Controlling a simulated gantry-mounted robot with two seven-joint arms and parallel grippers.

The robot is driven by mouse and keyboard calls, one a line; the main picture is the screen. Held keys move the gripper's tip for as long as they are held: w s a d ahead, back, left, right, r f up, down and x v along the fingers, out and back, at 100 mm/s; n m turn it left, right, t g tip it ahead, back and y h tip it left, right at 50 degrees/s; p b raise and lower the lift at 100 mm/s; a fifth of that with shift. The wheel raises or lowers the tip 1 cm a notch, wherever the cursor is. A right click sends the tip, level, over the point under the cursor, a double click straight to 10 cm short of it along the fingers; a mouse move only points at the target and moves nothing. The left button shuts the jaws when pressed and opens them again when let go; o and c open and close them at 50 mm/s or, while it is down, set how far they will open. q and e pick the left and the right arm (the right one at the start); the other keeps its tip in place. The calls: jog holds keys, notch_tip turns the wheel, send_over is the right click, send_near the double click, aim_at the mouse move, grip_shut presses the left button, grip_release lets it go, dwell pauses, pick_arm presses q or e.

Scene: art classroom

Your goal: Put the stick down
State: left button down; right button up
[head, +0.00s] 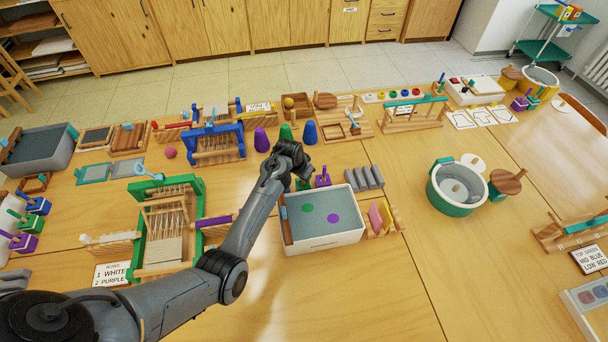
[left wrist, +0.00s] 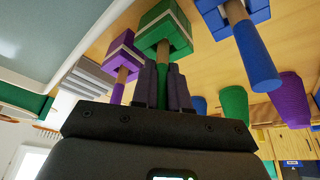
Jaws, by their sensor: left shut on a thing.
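My left gripper (head: 302,184) is shut on a green stick (left wrist: 163,72), gripping its green end; it also shows in the left wrist view (left wrist: 163,92). The stick's wooden part runs to a green block (left wrist: 168,28); I cannot tell how deep it sits there. A purple block with a purple-ended stick (left wrist: 118,88) stands on one side and a blue one (left wrist: 255,60) on the other. In the head view the purple block (head: 323,180) shows just right of the gripper; my arm mostly hides the others. My right gripper is out of view.
A white tray (head: 322,243) with a grey-blue bed is right in front of the gripper. Purple (head: 262,140), green (head: 286,132) and blue (head: 310,132) cones stand behind it. Grey bars (head: 364,179) lie to the right. A green frame (head: 140,235) is left of my forearm.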

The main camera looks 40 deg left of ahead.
pick_arm(q)
jog(key=shift+f, duration=0.1)
jog(key=c, duration=1.1)
grip_release()
jog(key=p+v, duration=0.2)
jog(key=v, duration=1)
